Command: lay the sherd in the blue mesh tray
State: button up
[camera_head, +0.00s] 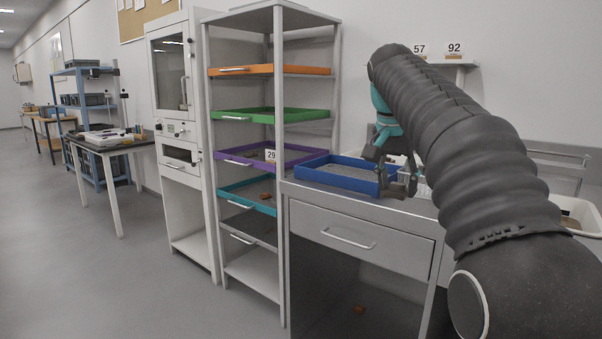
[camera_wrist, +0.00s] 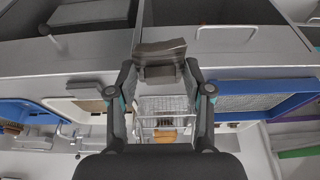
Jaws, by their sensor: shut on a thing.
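My gripper (camera_head: 394,182) hangs over the bench at the right end of the blue mesh tray (camera_head: 322,178). In the wrist view my gripper (camera_wrist: 160,70) is shut on a dark grey-brown sherd (camera_wrist: 160,47), which sits between the fingertips. The blue mesh tray also shows right of the fingers in the wrist view (camera_wrist: 240,87). Its visible mesh floor looks empty. Part of its right end is hidden behind my gripper.
A wire rack (camera_wrist: 163,104) lies beyond the fingers in the wrist view, with an orange-brown piece (camera_wrist: 165,136) near it. A shelf unit with coloured trays (camera_head: 270,115) stands left of the bench. A white tub (camera_head: 578,212) stands at the right.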

aim_at(350, 172)
jog(key=u, duration=0.25)
jog(key=i, duration=1.3)
jog(key=z, duration=0.25)
